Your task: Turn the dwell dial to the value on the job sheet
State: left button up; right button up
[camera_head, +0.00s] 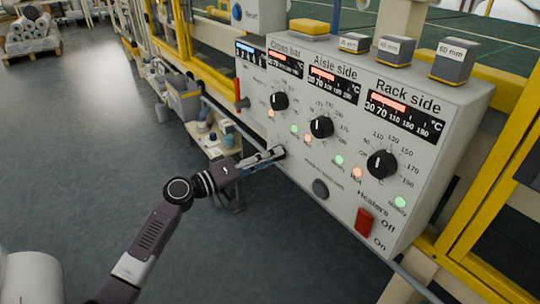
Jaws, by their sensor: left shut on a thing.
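My left gripper (276,154) reaches in from the left to the lower left of the grey control panel (300,185). Its fingers are shut on a small dark knob at the panel face, mostly hidden by them. I take it to be the dwell dial, but its pointer and scale cannot be read. Three black dials sit above and to the right: Cross bar (279,101), Aisle side (321,127) and Rack side (381,164). I cannot make out the job sheet. My right gripper is not in view.
Marked blocks, including one reading 60 mm (453,62), stand on top. A small cart (216,146) stands left of the panel. The floor (90,150) to the left is clear.

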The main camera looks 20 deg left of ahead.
pick_arm(q)
jog(key=shift+a+r+n+p, duration=0.1)
jog(key=shift+n+p, duration=2)
jog(key=shift+n, duration=2.2)
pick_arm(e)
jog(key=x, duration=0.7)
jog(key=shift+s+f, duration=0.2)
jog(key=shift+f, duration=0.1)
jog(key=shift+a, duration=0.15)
pick_arm(q)
jog(key=o, duration=1.2)
jog(key=shift+c, duration=0.2)
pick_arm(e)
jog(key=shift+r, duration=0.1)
pick_arm(q)
jog(key=v, duration=1.2)
